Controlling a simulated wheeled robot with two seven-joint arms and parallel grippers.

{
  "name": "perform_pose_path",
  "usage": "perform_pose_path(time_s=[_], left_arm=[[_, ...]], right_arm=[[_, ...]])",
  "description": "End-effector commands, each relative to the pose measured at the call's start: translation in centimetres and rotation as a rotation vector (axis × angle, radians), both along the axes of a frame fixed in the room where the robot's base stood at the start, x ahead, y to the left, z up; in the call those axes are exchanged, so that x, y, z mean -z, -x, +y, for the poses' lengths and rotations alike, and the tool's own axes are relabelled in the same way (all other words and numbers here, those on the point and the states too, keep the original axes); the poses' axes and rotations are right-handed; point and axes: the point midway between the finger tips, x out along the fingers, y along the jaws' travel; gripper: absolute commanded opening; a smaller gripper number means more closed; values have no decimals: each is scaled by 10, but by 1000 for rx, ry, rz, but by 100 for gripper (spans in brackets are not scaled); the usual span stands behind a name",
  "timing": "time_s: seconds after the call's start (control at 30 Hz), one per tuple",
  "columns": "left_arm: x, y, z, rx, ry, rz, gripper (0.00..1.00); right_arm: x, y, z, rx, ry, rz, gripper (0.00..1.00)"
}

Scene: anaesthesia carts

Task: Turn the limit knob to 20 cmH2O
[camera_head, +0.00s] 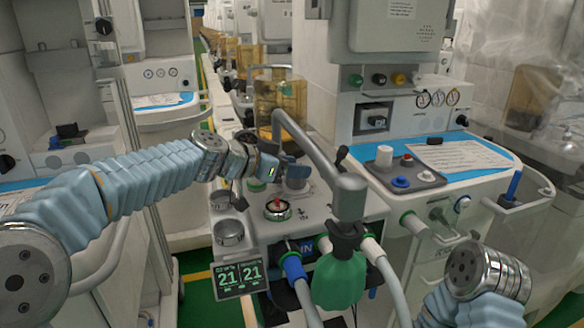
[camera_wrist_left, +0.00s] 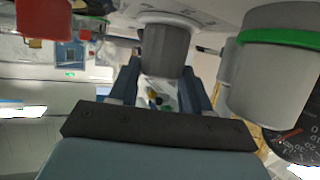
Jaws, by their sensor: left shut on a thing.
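The limit knob looks to be the grey cylindrical knob (camera_head: 298,183) on the cart's breathing block, beside the amber canister. Its scale and setting cannot be read. My left gripper (camera_head: 290,168) reaches it from the left and is shut on it. In the left wrist view the dark grey knob (camera_wrist_left: 166,48) stands between the two blue-grey fingers of the left gripper (camera_wrist_left: 163,88). The fingers partly hide it in the head view. My right arm shows at the lower right, but its gripper is out of view.
A red-centred dial (camera_head: 277,209) sits just in front of the knob. A metal pipe arm (camera_head: 308,140) passes close on the right, above a green bag (camera_head: 340,278). A grey tray (camera_head: 405,175) lies on the right worktop.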

Motion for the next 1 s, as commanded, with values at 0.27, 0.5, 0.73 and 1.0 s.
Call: perform_pose_path(time_s=[0.27, 0.5, 0.73, 1.0], left_arm=[[-1, 3, -3, -179, -2, -4, 18], [-2, 5, -7, -334, -4, -8, 18], [-1, 6, -10, -477, -8, -10, 18], [0, 5, -9, -626, -8, -7, 18]], right_arm=[[2, 0, 0, 1, 0, 0, 0], [-1, 0, 0, 0, 0, 0, 0], [-1, 0, 0, 0, 0, 0, 0], [0, 0, 0, 0, 0, 0, 0]])
